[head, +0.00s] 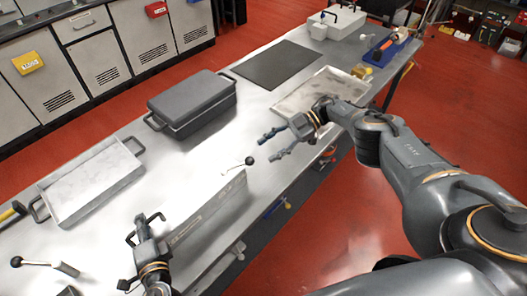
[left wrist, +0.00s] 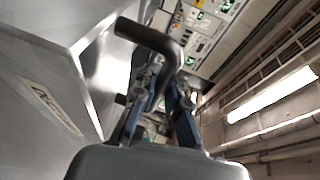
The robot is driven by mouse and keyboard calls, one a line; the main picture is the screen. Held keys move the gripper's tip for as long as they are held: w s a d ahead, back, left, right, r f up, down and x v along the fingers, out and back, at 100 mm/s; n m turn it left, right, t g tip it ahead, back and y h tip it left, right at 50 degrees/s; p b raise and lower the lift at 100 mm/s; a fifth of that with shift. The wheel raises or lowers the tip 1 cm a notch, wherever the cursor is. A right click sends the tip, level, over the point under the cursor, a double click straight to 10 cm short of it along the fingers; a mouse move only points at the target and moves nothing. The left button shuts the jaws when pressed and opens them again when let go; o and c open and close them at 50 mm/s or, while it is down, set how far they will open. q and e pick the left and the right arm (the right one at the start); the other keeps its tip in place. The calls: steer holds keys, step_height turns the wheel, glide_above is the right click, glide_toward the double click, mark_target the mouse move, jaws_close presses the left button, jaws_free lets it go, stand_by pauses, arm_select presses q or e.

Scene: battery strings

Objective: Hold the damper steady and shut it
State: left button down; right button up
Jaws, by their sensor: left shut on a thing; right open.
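The damper (head: 208,212) looks like a grey metal box with a pale label on its side, near the front edge of the bench. A thin lever with a black ball knob (head: 248,160) sticks out at its far right end. My left gripper (head: 146,226) is at the box's near left end, shut on a black bar handle (left wrist: 148,36). In the left wrist view the fingers close around the handle's lower part, beside the grey labelled side. My right gripper (head: 278,144) is open and empty, a little right of the knob and apart from it.
A grey lidded case (head: 192,98), a shallow metal tray (head: 95,185) and a dark mat (head: 275,64) lie on the bench. Another metal tray (head: 318,88) is behind my right gripper. A second ball-knob lever (head: 35,263) is at the lower left. Bare bench lies between.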

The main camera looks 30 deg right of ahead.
arm_select(q)
steer(key=shift+s+a+f, duration=0.1)
steer(key=shift+s+f, duration=0.1)
steer(key=shift+f, duration=0.3)
steer(key=c, duration=1.4)
jaws_free()
steer(key=shift+o, duration=0.5)
steer(key=shift+w+r, duration=0.1)
steer(key=shift+r, duration=0.05)
steer(key=shift+r, duration=0.1)
steer(key=s+r, duration=0.2)
steer(key=s, duration=0.9)
steer(key=shift+s+d, duration=0.4)
steer(key=shift+f, duration=0.1)
